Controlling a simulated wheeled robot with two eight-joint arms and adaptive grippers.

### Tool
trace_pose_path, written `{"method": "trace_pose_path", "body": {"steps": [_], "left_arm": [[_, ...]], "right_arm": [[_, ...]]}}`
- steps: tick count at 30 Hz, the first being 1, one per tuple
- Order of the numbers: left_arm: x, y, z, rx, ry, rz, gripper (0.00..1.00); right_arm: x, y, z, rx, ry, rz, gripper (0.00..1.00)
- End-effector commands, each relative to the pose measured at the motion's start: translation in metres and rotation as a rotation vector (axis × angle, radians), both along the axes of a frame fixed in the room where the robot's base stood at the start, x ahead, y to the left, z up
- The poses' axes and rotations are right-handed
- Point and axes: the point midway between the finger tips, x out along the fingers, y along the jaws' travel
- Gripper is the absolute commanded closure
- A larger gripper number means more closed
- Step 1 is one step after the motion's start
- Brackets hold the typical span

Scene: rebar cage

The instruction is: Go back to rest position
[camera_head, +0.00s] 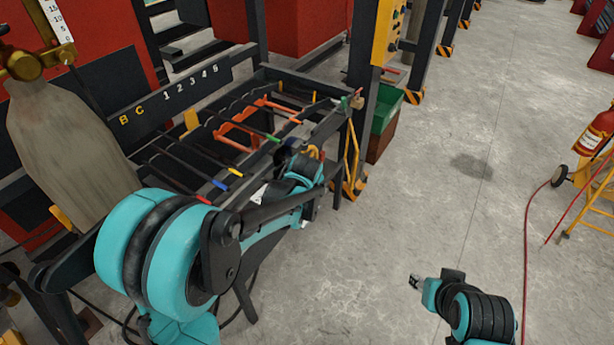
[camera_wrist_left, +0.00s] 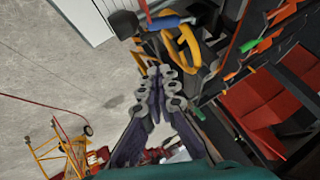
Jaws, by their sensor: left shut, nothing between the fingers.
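My left arm crosses the head view from the lower left to the rebar rack (camera_head: 265,130). Its hand is at the rack's near right corner, and its fingers are mostly hidden there by my own wrist. In the left wrist view my left gripper (camera_wrist_left: 154,78) shows with its fingers together and nothing between them. Its tips point at a yellow hook (camera_wrist_left: 184,48) at the end of the rack. I cannot tell whether they touch it.
Several bars with coloured ends lie across the rack. A green bin (camera_head: 385,110) stands behind its right end. A grey gas cylinder (camera_head: 65,150) is at the left. A fire extinguisher (camera_head: 597,130) and a red hose (camera_head: 527,230) are at the right. The floor between is clear.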

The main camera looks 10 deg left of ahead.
Motion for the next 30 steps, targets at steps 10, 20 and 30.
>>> {"method": "trace_pose_path", "body": {"steps": [10,20,30], "left_arm": [[0.000,0.000,0.000,0.000,0.000,0.000,1.00],[-0.048,0.010,0.031,-0.067,0.006,0.054,1.00],[-0.191,0.025,0.064,-0.262,0.025,0.212,1.00]], "right_arm": [[0.000,0.000,0.000,0.000,0.000,0.000,0.60],[0.000,0.000,-0.002,0.000,0.000,0.000,0.60],[0.000,0.000,-0.006,0.000,0.000,0.000,0.60]]}}
